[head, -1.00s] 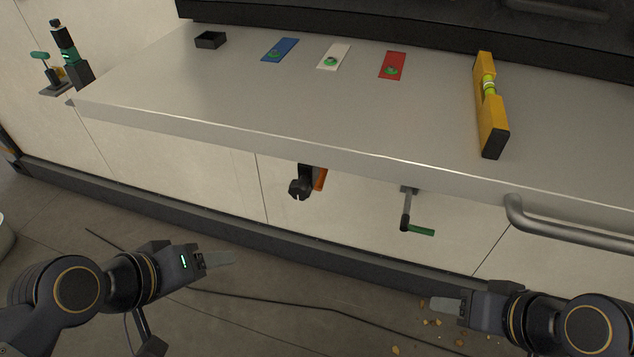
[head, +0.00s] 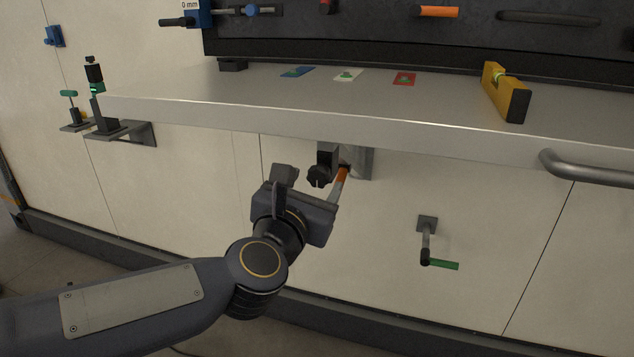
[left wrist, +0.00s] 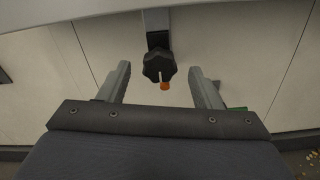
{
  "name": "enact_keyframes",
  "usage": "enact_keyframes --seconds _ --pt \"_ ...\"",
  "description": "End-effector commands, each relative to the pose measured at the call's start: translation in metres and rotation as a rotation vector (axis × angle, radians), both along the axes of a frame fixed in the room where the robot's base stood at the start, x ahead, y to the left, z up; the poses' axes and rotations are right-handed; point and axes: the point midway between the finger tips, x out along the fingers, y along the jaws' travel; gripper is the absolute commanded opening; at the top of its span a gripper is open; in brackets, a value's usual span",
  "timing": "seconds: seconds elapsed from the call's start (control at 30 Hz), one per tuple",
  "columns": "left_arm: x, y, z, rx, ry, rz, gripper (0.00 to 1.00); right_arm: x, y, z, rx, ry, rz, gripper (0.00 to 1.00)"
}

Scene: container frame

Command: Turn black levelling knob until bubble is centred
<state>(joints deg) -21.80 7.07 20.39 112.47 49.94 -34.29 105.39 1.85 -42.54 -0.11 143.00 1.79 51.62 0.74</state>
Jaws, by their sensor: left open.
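The black levelling knob (head: 319,177) hangs under the front edge of the worktop. It also shows in the left wrist view (left wrist: 159,66), with a small orange part just below it. My left gripper (head: 304,178) is open and empty below the knob. In the left wrist view its two fingers (left wrist: 163,84) stand apart, with the knob between and beyond their tips; I cannot tell whether they touch it. A yellow spirit level (head: 505,94) lies on the worktop at the right. Its green vial (head: 499,76) shows, but the bubble is too small to make out. My right gripper is out of view.
The grey worktop (head: 410,115) has blue, white and red cards at its back. A green-handled crank (head: 443,264) sticks out of the wall below, right of the knob. A grey rail (head: 590,172) runs along the front right.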

Motion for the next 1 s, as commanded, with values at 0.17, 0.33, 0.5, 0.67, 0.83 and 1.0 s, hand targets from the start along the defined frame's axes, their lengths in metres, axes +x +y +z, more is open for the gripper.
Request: enact_keyframes --seconds 0.17,0.33,0.5,0.67,0.83,1.0 --pt "0.024 -0.008 -0.001 0.002 0.002 -0.001 0.58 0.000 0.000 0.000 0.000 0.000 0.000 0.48" --pt "0.033 -0.010 -0.001 0.002 0.000 -0.001 0.58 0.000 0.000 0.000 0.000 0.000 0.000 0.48" --pt "0.034 -0.010 0.000 0.003 -0.001 -0.001 0.58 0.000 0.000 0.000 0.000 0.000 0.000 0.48" --pt "0.034 -0.010 0.000 0.003 -0.001 -0.001 0.46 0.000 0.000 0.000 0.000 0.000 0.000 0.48" --pt "0.033 -0.010 0.000 0.003 -0.001 -0.001 0.24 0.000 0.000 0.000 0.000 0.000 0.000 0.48" --pt "0.033 -0.010 0.000 0.004 -0.001 -0.001 0.14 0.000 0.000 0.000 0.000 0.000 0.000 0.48"
